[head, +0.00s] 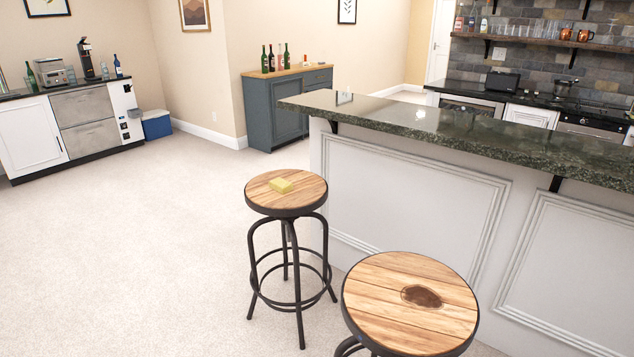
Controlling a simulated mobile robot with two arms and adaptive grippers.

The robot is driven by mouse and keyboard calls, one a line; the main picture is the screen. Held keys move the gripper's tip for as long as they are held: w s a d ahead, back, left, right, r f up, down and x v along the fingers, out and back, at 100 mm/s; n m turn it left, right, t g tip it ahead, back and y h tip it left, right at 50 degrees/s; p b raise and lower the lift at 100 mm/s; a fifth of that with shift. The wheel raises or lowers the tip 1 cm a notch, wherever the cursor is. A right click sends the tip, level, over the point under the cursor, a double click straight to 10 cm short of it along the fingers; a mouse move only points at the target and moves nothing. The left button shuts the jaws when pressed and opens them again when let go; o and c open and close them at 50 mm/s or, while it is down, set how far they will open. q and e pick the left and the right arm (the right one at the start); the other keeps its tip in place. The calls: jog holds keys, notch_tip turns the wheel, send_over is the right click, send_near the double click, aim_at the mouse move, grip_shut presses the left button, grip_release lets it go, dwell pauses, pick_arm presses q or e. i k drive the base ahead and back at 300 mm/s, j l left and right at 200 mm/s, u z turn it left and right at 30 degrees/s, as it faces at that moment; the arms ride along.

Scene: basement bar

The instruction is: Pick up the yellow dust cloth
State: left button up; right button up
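A small yellow folded cloth (281,185) lies flat on the wooden seat of the farther bar stool (262,198), slightly left of the seat's rear middle. Nothing covers it. Neither of my grippers shows in the head view.
A nearer bar stool (385,325) stands at the front right, its seat bare apart from a dark knot. The bar's dark stone counter (480,140) runs along the right, close behind both stools. A blue-grey cabinet (285,108) with bottles stands at the back. The carpet (130,250) on the left is clear.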

aim_at(279, 184)
jog(key=i+j+z, duration=0.2)
jog(key=z, duration=0.2)
jog(key=i+j+z, duration=0.15)
jog(key=z, duration=0.25)
jog(key=i+j+z, duration=0.15)
jog(key=j+z, duration=0.25)
